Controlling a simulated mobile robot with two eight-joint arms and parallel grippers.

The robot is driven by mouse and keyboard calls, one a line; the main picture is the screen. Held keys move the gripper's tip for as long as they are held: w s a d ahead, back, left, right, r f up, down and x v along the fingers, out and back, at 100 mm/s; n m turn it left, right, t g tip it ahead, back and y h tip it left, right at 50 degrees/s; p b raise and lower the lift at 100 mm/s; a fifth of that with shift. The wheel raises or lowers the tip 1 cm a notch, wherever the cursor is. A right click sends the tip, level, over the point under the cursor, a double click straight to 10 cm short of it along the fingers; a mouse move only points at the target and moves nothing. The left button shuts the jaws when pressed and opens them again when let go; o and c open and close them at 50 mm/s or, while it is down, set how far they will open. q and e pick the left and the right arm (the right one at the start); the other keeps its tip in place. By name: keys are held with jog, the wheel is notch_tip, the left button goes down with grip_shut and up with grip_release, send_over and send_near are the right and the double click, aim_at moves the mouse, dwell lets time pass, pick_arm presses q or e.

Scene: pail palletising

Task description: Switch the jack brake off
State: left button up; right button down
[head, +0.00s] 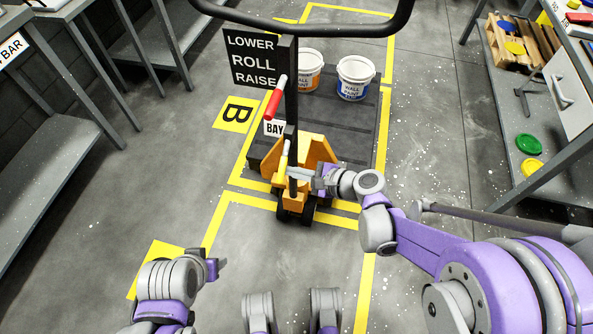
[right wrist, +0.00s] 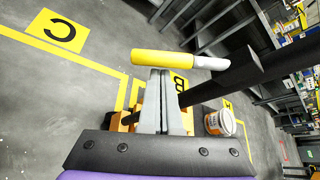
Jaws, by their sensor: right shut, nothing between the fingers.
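The pallet jack has a black column (head: 291,95) and an orange-yellow base (head: 312,150). A yellow lever (head: 283,161) with a pale tip sits low on the column. In the right wrist view the yellow lever (right wrist: 165,57) lies across the fingertips, beside the dark column (right wrist: 222,78). My right gripper (head: 293,173) is shut and empty, its fingertips (right wrist: 160,75) at the lever; I cannot tell whether they touch it. A red lever (head: 273,105) with a pale tip sits higher, beside a LOWER/ROLL/RAISE sign (head: 252,60). My left gripper (head: 213,264) is at the lower left, away from the jack; its fingers are unclear.
Two white pails (head: 355,78) stand on a dark pallet (head: 340,120) behind the jack, inside yellow floor lines. The jack's black handle loop (head: 375,31) spans the top. Grey benches (head: 50,165) stand left, a shelf (head: 508,125) right. The near floor is clear.

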pick_arm(q)
jog(key=shift+s+r+p, duration=0.1)
jog(key=shift+r+p, duration=0.4)
jog(key=shift+r, duration=0.05)
pick_arm(e)
jog(key=shift+s+r+m+g, duration=0.3)
jog(key=shift+r+m+g, duration=0.1)
jog(key=shift+r+g, duration=0.1)
pick_arm(q)
jog(key=shift+s+r+p, duration=0.15)
jog(key=shift+r+p, duration=0.75)
jog(key=shift+r, duration=0.15)
jog(key=shift+s+r+p, duration=0.1)
jog(key=shift+r+p, duration=0.75)
jog(key=shift+r, duration=0.2)
pick_arm(e)
notch_tip(320, 180, up, 6)
jog(key=s+m+g+y, duration=0.1)
jog(key=m+g, duration=0.3)
jog(key=shift+a+r, duration=0.2)
jog(key=shift+a, duration=0.05)
